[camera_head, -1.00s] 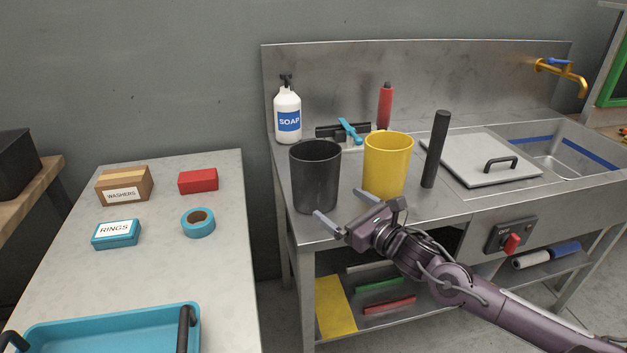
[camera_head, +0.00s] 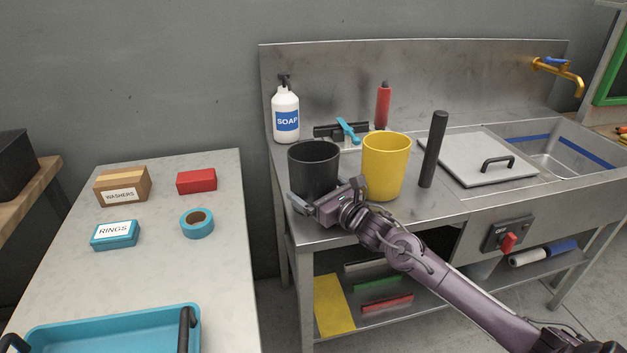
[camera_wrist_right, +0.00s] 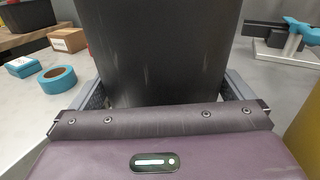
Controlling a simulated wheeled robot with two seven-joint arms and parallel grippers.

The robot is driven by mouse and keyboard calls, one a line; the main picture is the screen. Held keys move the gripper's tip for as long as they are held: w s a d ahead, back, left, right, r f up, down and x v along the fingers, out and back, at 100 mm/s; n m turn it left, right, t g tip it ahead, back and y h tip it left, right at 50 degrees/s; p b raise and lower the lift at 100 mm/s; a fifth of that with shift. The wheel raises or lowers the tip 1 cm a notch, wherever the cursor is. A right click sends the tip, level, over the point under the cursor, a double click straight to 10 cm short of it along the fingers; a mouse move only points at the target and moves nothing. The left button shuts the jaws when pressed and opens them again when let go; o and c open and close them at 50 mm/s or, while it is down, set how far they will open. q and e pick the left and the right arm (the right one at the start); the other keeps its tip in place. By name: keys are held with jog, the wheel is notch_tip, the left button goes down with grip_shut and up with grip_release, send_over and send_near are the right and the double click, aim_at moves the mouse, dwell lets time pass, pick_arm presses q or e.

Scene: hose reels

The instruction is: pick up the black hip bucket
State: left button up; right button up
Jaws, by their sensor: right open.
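The black hip bucket (camera_head: 314,165) stands upright at the left front of the steel counter, next to a yellow bucket (camera_head: 386,167). My right gripper (camera_head: 322,192) is at the front of the black bucket, low on its side. In the right wrist view the black bucket (camera_wrist_right: 155,50) fills the middle, with one finger of my right gripper (camera_wrist_right: 160,92) on each side of its lower part. The jaws are open around it; I cannot tell whether either finger touches it. My left gripper is not in view.
A soap bottle (camera_head: 286,110) stands behind the black bucket. A dark upright cylinder (camera_head: 433,150) stands right of the yellow bucket. The grey table (camera_head: 150,245) at left holds boxes, tape and a blue tray (camera_head: 110,330). A gap separates table and counter.

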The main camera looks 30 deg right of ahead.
jog(key=shift+w, duration=0.1)
jog(key=c, duration=0.7)
jog(key=shift+c, duration=0.2)
jog(key=shift+r, duration=0.15)
